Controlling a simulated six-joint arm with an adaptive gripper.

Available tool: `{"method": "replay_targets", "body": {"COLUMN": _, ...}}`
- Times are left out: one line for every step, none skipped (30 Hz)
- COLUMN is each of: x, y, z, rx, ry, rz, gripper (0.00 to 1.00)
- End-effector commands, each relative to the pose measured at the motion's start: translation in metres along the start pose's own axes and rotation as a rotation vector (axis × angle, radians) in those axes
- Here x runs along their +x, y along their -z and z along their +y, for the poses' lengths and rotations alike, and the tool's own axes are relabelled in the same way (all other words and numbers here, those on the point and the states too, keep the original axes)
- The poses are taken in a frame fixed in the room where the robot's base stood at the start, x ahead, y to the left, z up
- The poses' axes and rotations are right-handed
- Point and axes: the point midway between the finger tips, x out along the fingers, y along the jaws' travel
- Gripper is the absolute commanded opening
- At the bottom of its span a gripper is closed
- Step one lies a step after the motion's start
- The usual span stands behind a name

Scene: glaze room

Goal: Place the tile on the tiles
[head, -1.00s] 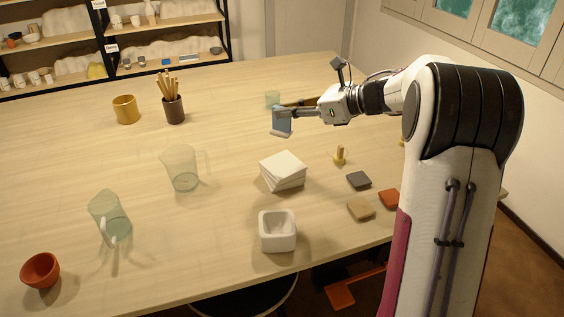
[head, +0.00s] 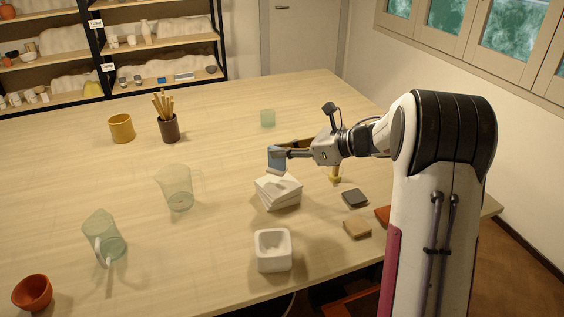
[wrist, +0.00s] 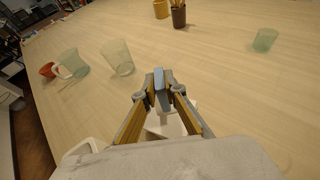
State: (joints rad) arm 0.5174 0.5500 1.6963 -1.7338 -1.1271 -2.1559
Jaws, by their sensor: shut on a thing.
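A blue-grey tile (head: 276,158) is held upright on its edge by my gripper (head: 280,152), just above the back part of the white tile stack. The stack of white tiles (head: 279,194) sits on the table, its tiles slightly twisted against each other. In the wrist view the held tile (wrist: 159,83) stands between the fingertips of my gripper (wrist: 159,92). The stack (wrist: 172,125) shows below and between the fingers, partly hidden by them. I cannot tell whether the tile touches the stack.
A white square bowl (head: 273,262) stands in front of the stack. Grey (head: 354,198) and tan (head: 357,228) pieces lie to its right. A clear pitcher (head: 178,190) stands left, a green glass (head: 267,118) behind. The table between pitcher and back pots is clear.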

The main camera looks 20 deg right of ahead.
Motion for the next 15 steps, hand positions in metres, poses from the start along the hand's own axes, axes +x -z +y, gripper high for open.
{"method": "replay_targets", "body": {"x": 0.000, "y": 0.001, "z": 0.000, "rx": 0.001, "ry": 0.000, "rz": 0.000, "gripper": 0.00}}
{"method": "replay_targets", "body": {"x": 0.001, "y": 0.002, "z": 0.000, "rx": 0.001, "ry": 0.000, "rz": 0.000, "gripper": 0.00}}
{"method": "replay_targets", "body": {"x": 0.002, "y": 0.004, "z": 0.000, "rx": 0.002, "ry": -0.001, "rz": 0.000, "gripper": 0.00}}
{"method": "replay_targets", "body": {"x": 0.003, "y": 0.007, "z": 0.000, "rx": 0.002, "ry": -0.001, "rz": 0.000, "gripper": 0.00}}
{"method": "replay_targets", "body": {"x": 0.004, "y": 0.009, "z": 0.000, "rx": 0.002, "ry": -0.001, "rz": 0.001, "gripper": 0.00}}
{"method": "replay_targets", "body": {"x": 0.005, "y": 0.013, "z": 0.000, "rx": 0.003, "ry": -0.001, "rz": 0.001, "gripper": 0.00}}
{"method": "replay_targets", "body": {"x": 0.007, "y": 0.016, "z": 0.000, "rx": 0.004, "ry": -0.001, "rz": 0.000, "gripper": 0.00}}
{"method": "replay_targets", "body": {"x": 0.008, "y": 0.019, "z": 0.000, "rx": 0.004, "ry": -0.001, "rz": 0.000, "gripper": 0.00}}
{"method": "replay_targets", "body": {"x": 0.009, "y": 0.023, "z": 0.000, "rx": 0.003, "ry": -0.001, "rz": 0.000, "gripper": 0.00}}
{"method": "replay_targets", "body": {"x": 0.011, "y": 0.026, "z": 0.000, "rx": 0.003, "ry": -0.001, "rz": 0.000, "gripper": 0.00}}
{"method": "replay_targets", "body": {"x": 0.012, "y": 0.028, "z": 0.000, "rx": 0.003, "ry": -0.001, "rz": 0.000, "gripper": 0.00}}
{"method": "replay_targets", "body": {"x": 0.013, "y": 0.031, "z": 0.000, "rx": 0.002, "ry": -0.001, "rz": 0.000, "gripper": 0.00}}
{"method": "replay_targets", "body": {"x": 0.013, "y": 0.033, "z": 0.000, "rx": 0.001, "ry": -0.001, "rz": 0.000, "gripper": 0.00}}
{"method": "replay_targets", "body": {"x": 0.014, "y": 0.034, "z": 0.000, "rx": 0.001, "ry": -0.001, "rz": 0.000, "gripper": 0.00}}
{"method": "replay_targets", "body": {"x": 0.014, "y": 0.034, "z": 0.000, "rx": 0.001, "ry": 0.000, "rz": 0.000, "gripper": 0.00}}
